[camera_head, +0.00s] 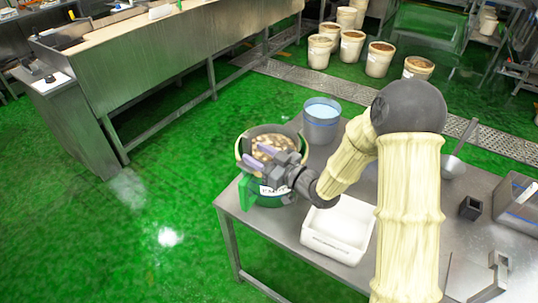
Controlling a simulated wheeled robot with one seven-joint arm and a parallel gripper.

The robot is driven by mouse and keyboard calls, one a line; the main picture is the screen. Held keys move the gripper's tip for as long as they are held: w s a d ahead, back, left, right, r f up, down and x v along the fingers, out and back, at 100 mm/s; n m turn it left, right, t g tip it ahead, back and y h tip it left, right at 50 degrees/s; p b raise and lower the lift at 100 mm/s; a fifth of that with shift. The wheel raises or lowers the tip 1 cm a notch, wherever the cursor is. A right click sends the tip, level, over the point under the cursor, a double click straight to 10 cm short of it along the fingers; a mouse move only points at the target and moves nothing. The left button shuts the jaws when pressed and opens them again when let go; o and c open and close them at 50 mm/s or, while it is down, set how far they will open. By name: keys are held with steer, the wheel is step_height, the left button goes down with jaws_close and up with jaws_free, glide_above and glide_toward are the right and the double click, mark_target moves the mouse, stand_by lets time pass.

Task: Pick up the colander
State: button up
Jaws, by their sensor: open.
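A grey metal bowl with a long handle (453,167), perhaps the colander, rests on the right part of the steel table (283,225), just right of my arm. Its handle points up and to the right; I cannot make out holes in it. My gripper (256,153) is open, over or in front of the green bucket (268,199) at the table's left corner, well left of the bowl.
A grey pail with light blue contents (321,124) stands behind the bucket. A white tray (310,241) lies beside my arm. A small dark square cup (471,208) and a clear bin (518,210) are at the right. Several tubs stand on the floor behind.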

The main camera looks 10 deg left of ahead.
mark_target(251, 149)
steer(key=p+x, duration=0.1)
steer(key=x, duration=0.3)
steer(key=shift+w+a+f+p, duration=0.2)
steer(key=shift+w+a+p, duration=0.05)
steer(key=shift+w+p, duration=0.15)
steer(key=shift+d, duration=0.1)
steer(key=shift+c, duration=0.2)
jaws_close()
stand_by(0.4)
stand_by(0.6)
steer(key=shift+r, duration=0.15)
